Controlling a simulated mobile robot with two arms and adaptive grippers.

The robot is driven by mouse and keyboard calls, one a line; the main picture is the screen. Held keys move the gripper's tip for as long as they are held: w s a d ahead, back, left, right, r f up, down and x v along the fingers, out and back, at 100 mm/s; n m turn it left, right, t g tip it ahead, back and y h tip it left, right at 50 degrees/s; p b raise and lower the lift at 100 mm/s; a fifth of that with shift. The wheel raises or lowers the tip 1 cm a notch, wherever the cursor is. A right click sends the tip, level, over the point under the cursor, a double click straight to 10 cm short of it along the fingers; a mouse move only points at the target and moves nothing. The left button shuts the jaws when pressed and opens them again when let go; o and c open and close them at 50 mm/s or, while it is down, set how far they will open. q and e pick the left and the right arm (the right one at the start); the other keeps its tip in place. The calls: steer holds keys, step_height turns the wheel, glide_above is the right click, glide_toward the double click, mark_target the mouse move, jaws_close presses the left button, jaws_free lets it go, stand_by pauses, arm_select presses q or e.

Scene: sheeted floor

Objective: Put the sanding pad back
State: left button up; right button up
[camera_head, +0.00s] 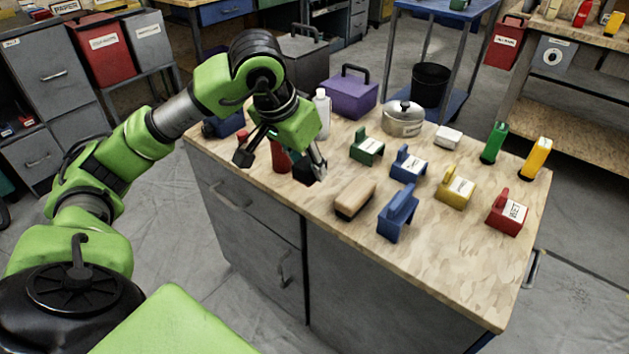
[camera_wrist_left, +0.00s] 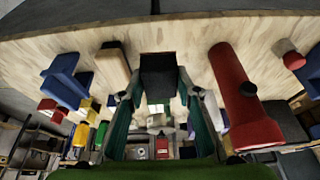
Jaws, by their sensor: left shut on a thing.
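My left gripper (camera_head: 281,162) is over the near left part of the workbench, pointing down. In the left wrist view its teal fingers (camera_wrist_left: 160,92) are on either side of a dark, nearly black block, which I take to be the sanding pad (camera_wrist_left: 160,72). The fingers are shut on it. In the head view the dark block (camera_head: 304,173) shows by the right fingertip, partly hidden by the gripper. I cannot tell whether it touches the bench top. My right gripper is not in view.
A red flashlight-like tool (camera_wrist_left: 238,95) stands close beside the gripper. A wooden brush (camera_head: 355,198) and a blue tool (camera_head: 398,213) lie to its right. Labelled green (camera_head: 367,147), blue (camera_head: 408,163), yellow (camera_head: 455,188) and red (camera_head: 507,212) blocks stand further right. The bench's front right is clear.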

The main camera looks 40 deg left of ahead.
mark_target(318, 188)
arm_select(q)
steer(key=w+f, duration=0.1)
steer(key=f, duration=0.1)
steer(key=w+f, duration=0.1)
steer(key=shift+w+a+f, duration=0.3)
steer(key=shift+w, duration=0.05)
steer(key=shift+s+b+x, duration=0.25)
steer(key=shift+b+x, duration=0.2)
steer(key=shift+x, duration=0.8)
steer(key=shift+a+f, duration=0.15)
steer(key=shift+f, duration=0.5)
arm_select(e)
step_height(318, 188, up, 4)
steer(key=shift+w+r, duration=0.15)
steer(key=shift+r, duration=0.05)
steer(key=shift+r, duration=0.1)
arm_select(q)
steer(key=o, duration=1)
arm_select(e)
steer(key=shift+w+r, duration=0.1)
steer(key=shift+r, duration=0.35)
arm_select(q)
steer(key=shift+r, duration=0.1)
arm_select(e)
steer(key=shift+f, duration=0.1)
